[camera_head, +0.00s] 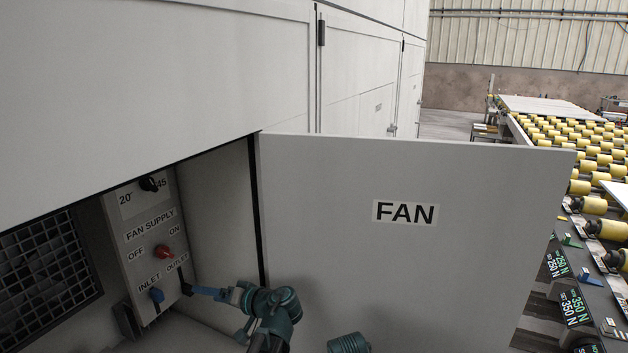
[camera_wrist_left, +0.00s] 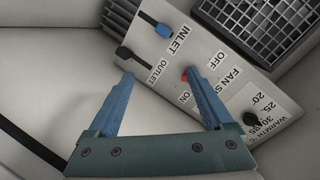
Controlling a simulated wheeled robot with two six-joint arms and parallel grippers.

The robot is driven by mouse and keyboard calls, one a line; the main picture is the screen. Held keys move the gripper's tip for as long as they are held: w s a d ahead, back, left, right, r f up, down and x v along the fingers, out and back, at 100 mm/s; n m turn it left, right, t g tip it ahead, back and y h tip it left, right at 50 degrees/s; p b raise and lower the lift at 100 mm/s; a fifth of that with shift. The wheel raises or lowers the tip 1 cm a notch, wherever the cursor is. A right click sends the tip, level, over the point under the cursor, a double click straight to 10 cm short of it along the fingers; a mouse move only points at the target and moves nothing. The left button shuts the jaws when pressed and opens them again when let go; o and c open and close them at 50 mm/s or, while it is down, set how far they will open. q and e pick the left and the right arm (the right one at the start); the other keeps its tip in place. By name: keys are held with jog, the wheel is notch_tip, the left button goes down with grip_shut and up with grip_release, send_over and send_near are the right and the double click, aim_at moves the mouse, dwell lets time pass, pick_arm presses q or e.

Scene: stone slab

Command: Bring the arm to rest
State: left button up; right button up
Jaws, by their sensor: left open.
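My left arm (camera_head: 272,303) reaches into the open fan compartment from the lower middle of the head view. Its gripper (camera_head: 205,291) is in front of the control panel (camera_head: 150,222), near the lower right. In the left wrist view the gripper (camera_wrist_left: 160,76) has its blue fingers spread, with nothing held between them. The red fan supply switch (camera_wrist_left: 185,77) shows beside the right fingertip, partly hidden. The black outlet switch (camera_wrist_left: 125,54) shows just beyond the left fingertip; whether they touch cannot be told. My right gripper is not in view.
The open FAN door (camera_head: 410,260) stands to the right of my left arm. A dark grille (camera_head: 45,275) is left of the panel. The panel also bears a blue inlet switch (camera_head: 157,295) and a black dial (camera_head: 149,184). A roller conveyor (camera_head: 590,150) stands farther right.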

pick_arm(q)
jog(key=s+d+f+m+g+h, duration=0.3)
jog(key=s+d+f+h, duration=0.3)
jog(key=d, duration=0.5)
jog(key=s+d+f+m+g+h, duration=0.2)
jog(key=s+d+f+h, duration=0.4)
jog(key=s+d+f, duration=0.4)
jog(key=s+d+m, duration=0.1)
jog(key=s+d, duration=0.1)
jog(key=s, duration=0.1)
jog(key=shift+s+m+g+h, duration=0.3)
jog(key=shift+m+g+h, duration=0.1)
